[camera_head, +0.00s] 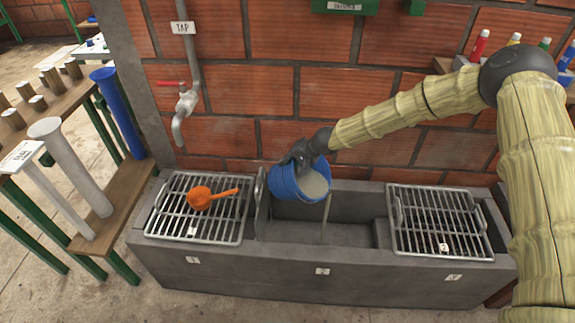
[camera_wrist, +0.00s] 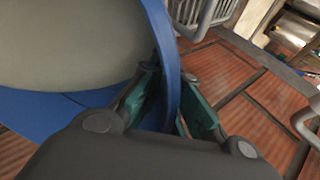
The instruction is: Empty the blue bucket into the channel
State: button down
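The blue bucket (camera_head: 287,184) is tilted over the open middle section of the grey concrete channel (camera_head: 350,234). It holds a pale grey-beige liquid, and a thin stream runs from its right lip down into the channel. My gripper (camera_head: 303,153) is shut on the bucket's rim at the back. In the wrist view the bucket's blue wall (camera_wrist: 168,50) passes between the two fingers of my gripper (camera_wrist: 172,105), with the pale liquid on the left. The channel floor under the bucket is partly hidden.
A left grate (camera_head: 180,222) carries an orange scoop (camera_head: 200,198). A right grate (camera_head: 440,225) covers the channel's other end. An upright metal piece (camera_head: 259,203) stands just left of the bucket. A tap (camera_head: 187,103) and brick wall (camera_head: 345,95) are behind; a wooden bench (camera_head: 120,205) stands left.

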jog(key=shift+r+b, duration=0.1)
jog(key=shift+b, duration=0.85)
jog(key=b, duration=0.3)
jog(key=d+y+b, duration=0.1)
jog(key=b, duration=0.2)
jog(key=shift+s+d+t, duration=0.2)
jog(key=shift+s+t, duration=0.1)
jog(key=shift+s, duration=0.05)
jog(key=shift+s+d+f+m+t+y+b, duration=0.1)
jog(key=shift+s+d+f+t+y+b, duration=0.4)
jog(key=shift+d+y+b, duration=1)
jog(key=shift+s+d+f+m+t+y+b, duration=0.1)
jog(key=shift+s+d+f+t+y+b, duration=0.6)
jog(key=shift+d+b, duration=1.3)
jog(key=shift+s+d+f+m+t+y+b, duration=0.1)
jog(key=shift+s+d+t+y+b, duration=0.5)
jog(key=shift+d+y+b, duration=1.2)
jog(key=s+d+t+y+b, duration=0.2)
jog(key=d+b, duration=0.4)
jog(key=b, duration=0.4)
jog(key=shift+s+m+y, duration=0.3)
jog(key=shift+s+y, duration=0.3)
jog(key=shift+s, duration=0.1)
jog(key=shift+r, duration=0.1)
jog(key=shift+s, duration=0.1)
